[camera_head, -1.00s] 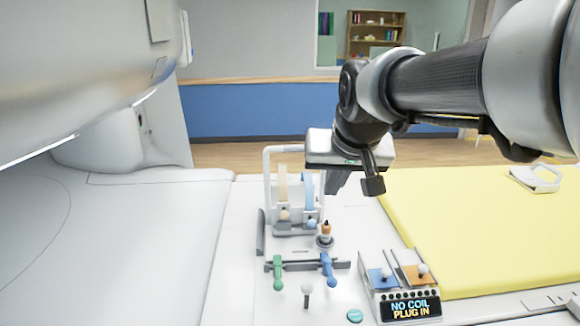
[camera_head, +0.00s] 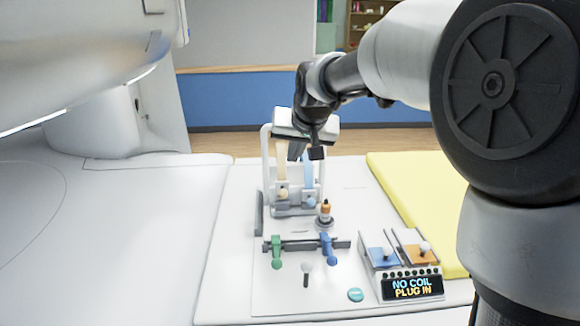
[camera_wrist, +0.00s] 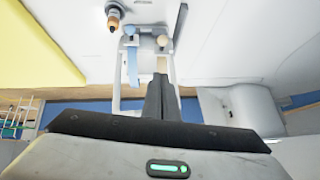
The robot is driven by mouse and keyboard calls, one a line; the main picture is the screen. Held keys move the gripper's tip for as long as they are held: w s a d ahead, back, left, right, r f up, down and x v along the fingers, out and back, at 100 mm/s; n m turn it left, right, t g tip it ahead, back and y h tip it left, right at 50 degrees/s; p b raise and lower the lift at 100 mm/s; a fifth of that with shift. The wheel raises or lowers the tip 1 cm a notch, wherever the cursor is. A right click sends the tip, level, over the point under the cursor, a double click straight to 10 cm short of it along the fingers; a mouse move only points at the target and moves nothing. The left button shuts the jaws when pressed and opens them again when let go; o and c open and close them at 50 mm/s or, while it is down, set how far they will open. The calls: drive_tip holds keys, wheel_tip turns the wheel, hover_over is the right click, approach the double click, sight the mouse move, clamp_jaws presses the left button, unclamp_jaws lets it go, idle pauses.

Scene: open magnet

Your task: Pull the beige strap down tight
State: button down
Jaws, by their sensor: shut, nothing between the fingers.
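The beige strap (camera_head: 281,165) hangs in a white frame (camera_head: 266,150) on the white table, with a beige ball (camera_head: 283,193) at its lower end. The blue strap (camera_head: 308,180) hangs to its right. My gripper (camera_head: 295,152) is shut and empty, by the upper part of the straps. In the wrist view my fingers (camera_wrist: 160,80) point toward the beige strap (camera_wrist: 162,65) and cover part of it; the beige ball (camera_wrist: 163,40) shows beyond the fingertips. The blue strap (camera_wrist: 132,65) is to their left. I cannot tell whether the fingers touch the strap.
An orange-tipped plug (camera_head: 325,210) stands in front of the frame. Green (camera_head: 277,250) and blue (camera_head: 327,247) levers are nearer. A control box (camera_head: 405,270) reads "NO COIL PLUG IN". A yellow pad (camera_head: 425,200) lies right; the large scanner body (camera_head: 80,60) overhangs the left.

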hover_over(286, 196)
wheel_tip(286, 196, down, 7)
drive_tip(key=shift+s+f+b, duration=0.2)
drive_tip(key=shift+f+b, duration=0.2)
drive_tip(key=shift+f, duration=1.65)
wheel_tip(286, 196, down, 4)
drive_tip(key=b, duration=0.3)
drive_tip(key=shift+f, duration=0.15)
drive_tip(key=shift+s, duration=0.15)
